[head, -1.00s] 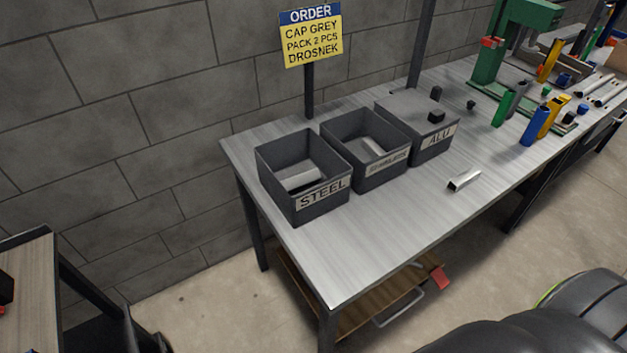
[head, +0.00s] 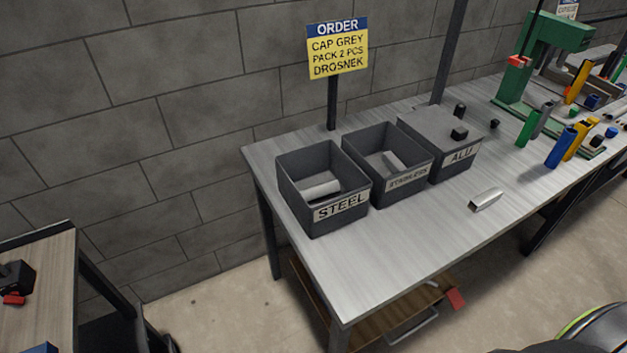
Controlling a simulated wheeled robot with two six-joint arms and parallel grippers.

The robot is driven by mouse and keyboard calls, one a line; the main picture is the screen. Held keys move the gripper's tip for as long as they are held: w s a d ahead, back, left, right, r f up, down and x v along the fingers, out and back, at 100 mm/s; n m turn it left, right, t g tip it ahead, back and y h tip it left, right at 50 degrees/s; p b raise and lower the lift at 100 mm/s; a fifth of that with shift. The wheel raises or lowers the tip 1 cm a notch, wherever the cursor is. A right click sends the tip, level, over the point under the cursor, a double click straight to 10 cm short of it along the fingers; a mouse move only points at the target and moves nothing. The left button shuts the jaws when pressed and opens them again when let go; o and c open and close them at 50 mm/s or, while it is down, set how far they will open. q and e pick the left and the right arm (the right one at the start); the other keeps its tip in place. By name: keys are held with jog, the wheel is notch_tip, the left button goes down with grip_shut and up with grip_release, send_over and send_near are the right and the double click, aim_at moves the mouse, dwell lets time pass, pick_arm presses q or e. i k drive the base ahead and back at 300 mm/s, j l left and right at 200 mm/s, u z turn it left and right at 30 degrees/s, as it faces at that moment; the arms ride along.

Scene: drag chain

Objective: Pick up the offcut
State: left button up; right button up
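A short silvery metal offcut (head: 485,199) lies on the bare top of the grey workbench (head: 425,225), in front of the ALU bin and near the bench's front edge. Other metal pieces lie inside the STEEL bin (head: 340,212) and the STAINLESS bin (head: 408,186). Neither of my grippers shows in the head view. A dark rounded shape, which I cannot identify, shows at the bottom right.
The ALU bin (head: 461,154) is covered, with a small black block on its lid. A yellow order sign (head: 338,58) stands behind the bins. Coloured tubes and a green press (head: 540,60) stand further right. A wooden table (head: 40,270) is at lower left.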

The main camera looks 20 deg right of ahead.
aim_at(479, 202)
jog(key=l+z, duration=0.15)
jog(key=z, duration=1.6)
